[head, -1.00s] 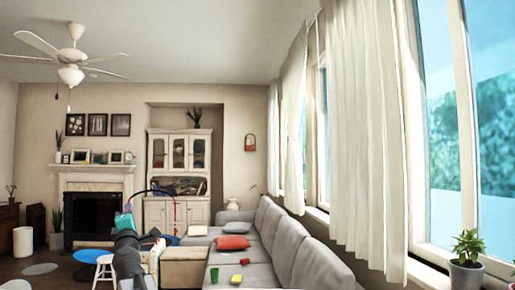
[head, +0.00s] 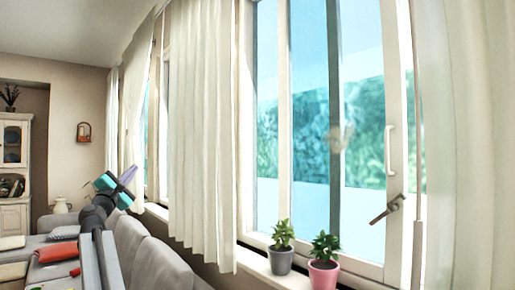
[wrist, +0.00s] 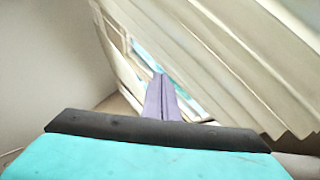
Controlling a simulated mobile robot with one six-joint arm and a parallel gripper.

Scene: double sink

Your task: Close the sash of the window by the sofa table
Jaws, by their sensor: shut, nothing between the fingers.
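The big window (head: 310,130) fills the right half of the head view. A sash (head: 397,110) with a white pull handle (head: 390,150) stands at its right side. I cannot tell how far the sash stands open. My gripper (head: 129,174), teal with purple fingers, is at the left of the head view above the sofa, far from the handle. It is shut and empty. In the wrist view, the purple fingers (wrist: 161,97) are together, pointing toward curtains. No sofa table is identifiable.
A plant in a grey pot (head: 280,261) and one in a pink pot (head: 323,274) stand on the sill below the window. A cream curtain (head: 202,130) hangs between my gripper and the window. The grey sofa (head: 150,255) runs below the windows.

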